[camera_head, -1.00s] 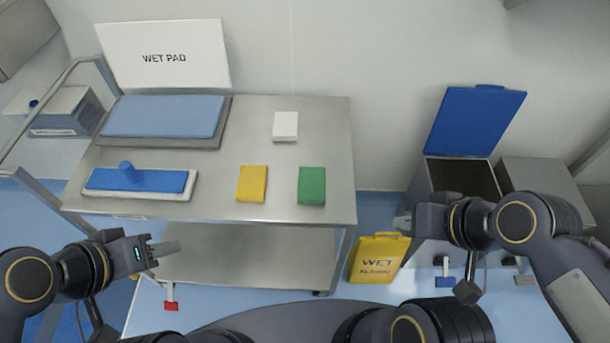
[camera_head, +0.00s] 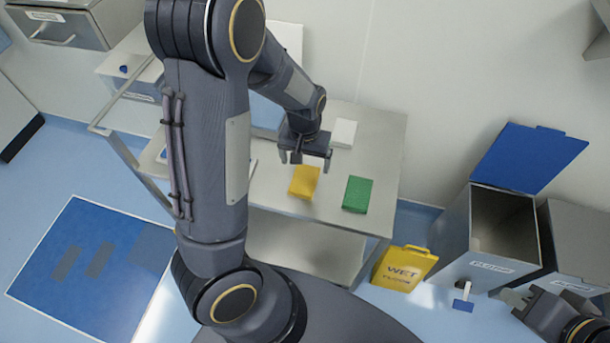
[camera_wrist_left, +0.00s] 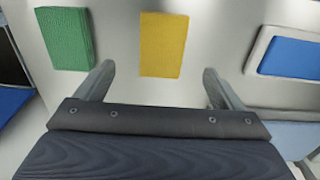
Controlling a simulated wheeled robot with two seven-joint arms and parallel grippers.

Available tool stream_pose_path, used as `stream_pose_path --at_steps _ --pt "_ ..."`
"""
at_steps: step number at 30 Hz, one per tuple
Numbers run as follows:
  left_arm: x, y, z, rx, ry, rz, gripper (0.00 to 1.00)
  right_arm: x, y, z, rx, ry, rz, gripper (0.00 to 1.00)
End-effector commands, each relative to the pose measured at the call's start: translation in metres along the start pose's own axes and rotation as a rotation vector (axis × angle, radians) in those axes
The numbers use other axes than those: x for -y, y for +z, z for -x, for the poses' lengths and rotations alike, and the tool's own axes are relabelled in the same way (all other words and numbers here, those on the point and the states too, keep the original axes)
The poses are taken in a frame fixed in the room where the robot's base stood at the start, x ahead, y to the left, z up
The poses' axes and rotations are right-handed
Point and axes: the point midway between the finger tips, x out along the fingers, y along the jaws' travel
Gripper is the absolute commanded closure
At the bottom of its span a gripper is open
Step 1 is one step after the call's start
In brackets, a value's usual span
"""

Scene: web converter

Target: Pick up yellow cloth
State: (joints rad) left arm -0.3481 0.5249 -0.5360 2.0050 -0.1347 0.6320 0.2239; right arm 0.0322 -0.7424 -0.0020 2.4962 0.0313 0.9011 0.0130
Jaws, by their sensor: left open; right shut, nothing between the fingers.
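The folded yellow cloth (camera_head: 303,182) lies flat on the steel cart top (camera_head: 275,190). It also shows in the left wrist view (camera_wrist_left: 163,44), ahead of and between the two fingertips. My left gripper (camera_head: 306,160) is open and empty, above the table just behind the cloth in the head view, its fingers pointing down. In the left wrist view its fingers (camera_wrist_left: 158,82) are spread wide and apart from the cloth. My right gripper (camera_head: 515,300) is at the lower right, by the bins, only partly in view.
A green cloth (camera_head: 357,194) lies to the right of the yellow one, and a white block (camera_head: 343,132) behind. My left arm hides much of the cart's left side. A yellow wet sign (camera_head: 404,268) and an open-lidded bin (camera_head: 490,240) stand right of the cart.

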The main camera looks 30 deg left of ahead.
Motion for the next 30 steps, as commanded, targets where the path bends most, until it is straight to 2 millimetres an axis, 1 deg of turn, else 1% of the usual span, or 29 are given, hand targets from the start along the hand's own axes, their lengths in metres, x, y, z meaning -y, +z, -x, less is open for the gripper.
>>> stream_pose_path --at_steps 10,15,18,21,26,28,30 --pt "0.002 -0.001 -0.039 0.007 -0.013 -0.001 0.11 0.002 -0.002 0.004 0.0 0.0 0.0 1.0" --pt "0.003 -0.002 -0.065 0.007 -0.012 -0.001 0.11 0.004 -0.004 0.008 0.0 0.0 0.0 1.0" --pt "0.003 -0.002 -0.076 0.005 -0.011 -0.001 0.11 0.004 -0.004 0.008 0.0 0.0 0.0 1.0" --pt "0.003 -0.003 -0.079 0.002 -0.01 -0.002 0.11 0.004 -0.004 0.008 0.0 0.0 0.0 1.0" --pt "0.002 -0.003 -0.079 0.001 -0.009 -0.002 0.11 0.004 -0.004 0.008 0.0 0.0 0.0 1.0" --pt "0.002 -0.003 -0.079 0.002 -0.009 -0.002 0.17 0.004 -0.004 0.008 0.0 0.0 0.0 1.0" --pt "0.003 -0.003 -0.079 0.002 -0.009 -0.002 0.27 0.004 -0.004 0.008 0.0 0.0 0.0 1.0"
